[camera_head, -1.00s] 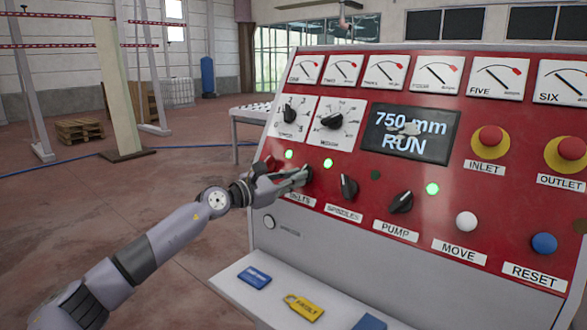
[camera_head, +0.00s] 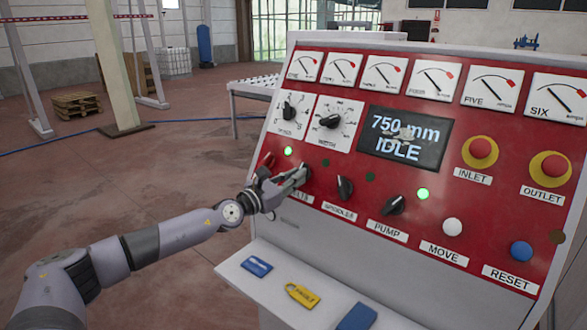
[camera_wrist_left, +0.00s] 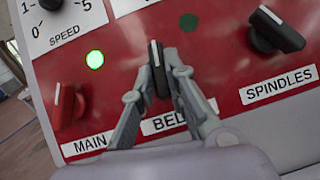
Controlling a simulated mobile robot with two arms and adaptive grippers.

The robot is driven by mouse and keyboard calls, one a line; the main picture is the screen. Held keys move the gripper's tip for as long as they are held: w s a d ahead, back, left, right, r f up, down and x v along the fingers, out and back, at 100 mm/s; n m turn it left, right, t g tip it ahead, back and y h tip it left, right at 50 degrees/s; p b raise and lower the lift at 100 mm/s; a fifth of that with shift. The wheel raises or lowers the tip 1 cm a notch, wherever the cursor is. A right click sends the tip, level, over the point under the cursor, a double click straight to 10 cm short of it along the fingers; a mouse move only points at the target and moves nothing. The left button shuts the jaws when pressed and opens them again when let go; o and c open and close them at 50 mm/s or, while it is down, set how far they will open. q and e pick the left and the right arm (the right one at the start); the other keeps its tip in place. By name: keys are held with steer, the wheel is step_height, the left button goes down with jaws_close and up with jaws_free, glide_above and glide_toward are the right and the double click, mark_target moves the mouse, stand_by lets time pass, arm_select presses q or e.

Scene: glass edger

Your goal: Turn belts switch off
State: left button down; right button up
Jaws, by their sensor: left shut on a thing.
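The belts switch (camera_wrist_left: 155,62) is a black rotary knob with a pale pointer line, above the BELTS label (camera_wrist_left: 170,121) on the red panel. In the left wrist view its pointer stands nearly upright. My left gripper (camera_head: 297,178) is shut on this knob, a finger on each side. In the head view the gripper hides most of the knob and part of its label. The lamp above the belts switch (camera_wrist_left: 189,22) is dark. The display (camera_head: 404,136) reads 750 mm IDLE. My right gripper is not in view.
The red main switch (camera_wrist_left: 67,105) is left of the gripper, with its lamp (camera_wrist_left: 95,59) lit green. The black spindles switch (camera_wrist_left: 275,30) is to the right. The pump lamp (camera_head: 423,193) is green. A ledge (camera_head: 238,266) with coloured tags juts out below the panel.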

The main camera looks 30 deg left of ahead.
arm_select(q)
steer(key=n+y+p, duration=0.1)
steer(key=n+y, duration=0.1)
steer(key=n, duration=0.1)
steer(key=n+y+p, duration=0.2)
steer(key=n, duration=0.1)
steer(key=n+y+p, duration=0.2)
steer(key=n, duration=0.2)
steer(key=shift+d+r+g, duration=0.2)
steer(key=shift+d+g, duration=0.2)
steer(key=shift+n, duration=0.3)
steer(key=shift+y, duration=0.4)
steer(key=c, duration=1.6)
jaws_free()
steer(key=shift+f, duration=0.1)
steer(key=v, duration=1.2)
